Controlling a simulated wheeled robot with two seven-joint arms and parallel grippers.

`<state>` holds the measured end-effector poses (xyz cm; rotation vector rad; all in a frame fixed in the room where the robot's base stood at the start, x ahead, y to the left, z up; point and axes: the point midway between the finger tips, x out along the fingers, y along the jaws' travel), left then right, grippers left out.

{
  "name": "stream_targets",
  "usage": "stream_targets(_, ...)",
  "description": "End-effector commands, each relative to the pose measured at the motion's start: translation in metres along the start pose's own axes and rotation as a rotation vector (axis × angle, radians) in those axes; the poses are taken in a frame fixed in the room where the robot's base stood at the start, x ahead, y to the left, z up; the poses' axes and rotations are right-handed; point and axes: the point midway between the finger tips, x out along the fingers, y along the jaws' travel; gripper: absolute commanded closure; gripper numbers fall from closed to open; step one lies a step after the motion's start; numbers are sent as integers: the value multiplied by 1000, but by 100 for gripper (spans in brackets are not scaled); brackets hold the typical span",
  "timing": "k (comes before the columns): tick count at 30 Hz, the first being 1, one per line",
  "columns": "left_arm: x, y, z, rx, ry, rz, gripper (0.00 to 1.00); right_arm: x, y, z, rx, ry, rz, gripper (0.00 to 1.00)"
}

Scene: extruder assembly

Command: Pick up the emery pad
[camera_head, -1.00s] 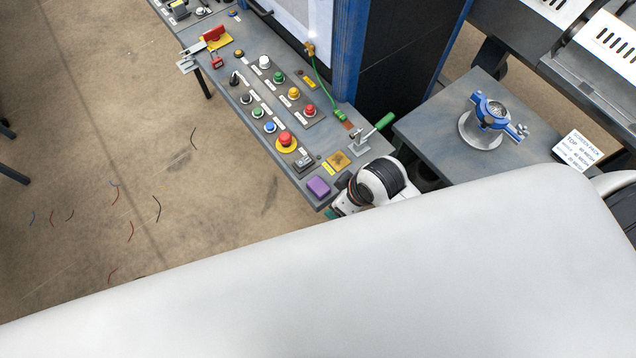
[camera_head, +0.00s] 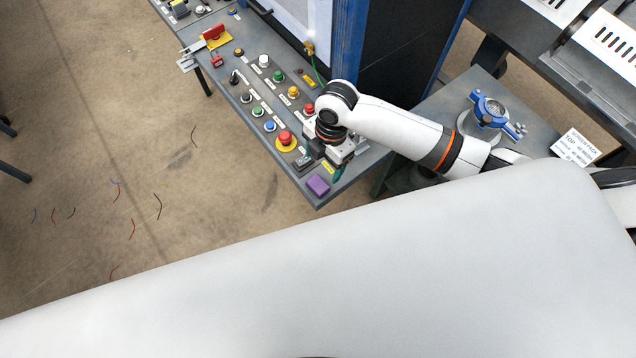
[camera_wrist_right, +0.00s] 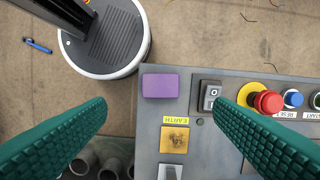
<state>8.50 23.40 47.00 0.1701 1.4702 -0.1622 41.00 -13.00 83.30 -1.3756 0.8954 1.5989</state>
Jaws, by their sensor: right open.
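The purple rectangular block, which I take to be the emery pad (camera_head: 318,185), lies at the near corner of the grey control panel. In the right wrist view the emery pad (camera_wrist_right: 160,86) lies flat near the panel's edge. My right gripper (camera_head: 337,173) is above the panel, just up and right of the pad in the head view. Its green ribbed fingers (camera_wrist_right: 160,106) are wide apart and empty, with the pad showing between and beyond their tips. The left gripper is in neither view.
Beside the pad are a black rocker switch (camera_wrist_right: 210,96), a brass plate (camera_wrist_right: 174,139) labelled EARTH and a red emergency button (camera_wrist_right: 266,102). Several more buttons line the panel (camera_head: 312,200). A blue clamp (camera_head: 490,108) stands on the side table.

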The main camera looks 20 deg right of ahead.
Motion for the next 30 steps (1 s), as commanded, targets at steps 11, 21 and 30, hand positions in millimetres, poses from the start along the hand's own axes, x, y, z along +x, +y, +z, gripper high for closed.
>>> stream_targets(11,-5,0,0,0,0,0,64,46,0,1,4,-2,0,24)
stream_targets(21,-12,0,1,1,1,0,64,91,0,1,5,-1,0,24)
stream_targets(30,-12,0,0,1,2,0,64,97,0,0,4,0,-3,24)
